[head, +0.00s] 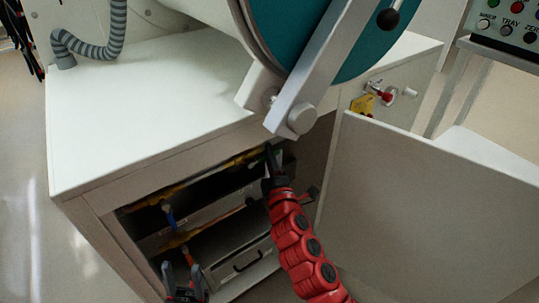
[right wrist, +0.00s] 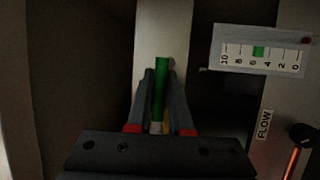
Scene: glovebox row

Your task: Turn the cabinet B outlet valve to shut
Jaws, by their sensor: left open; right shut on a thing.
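My right gripper (head: 271,165) reaches into the top right of the open cabinet (head: 85,212), under the worktop. In the right wrist view its two fingers (right wrist: 160,115) are shut on a green valve handle (right wrist: 161,88), which stands upright in the picture against a pale panel. No label naming this valve is readable. A blue valve handle (head: 170,217) hangs from the yellow pipe at the left of the opening. My left gripper (head: 183,280) is open and empty, low in front of the cabinet.
The cabinet door (head: 430,210) stands open to the right. A flow gauge (right wrist: 262,52) and a dark knob (right wrist: 301,134) are right of the green handle. A grey bracket (head: 305,85) hangs above my right arm.

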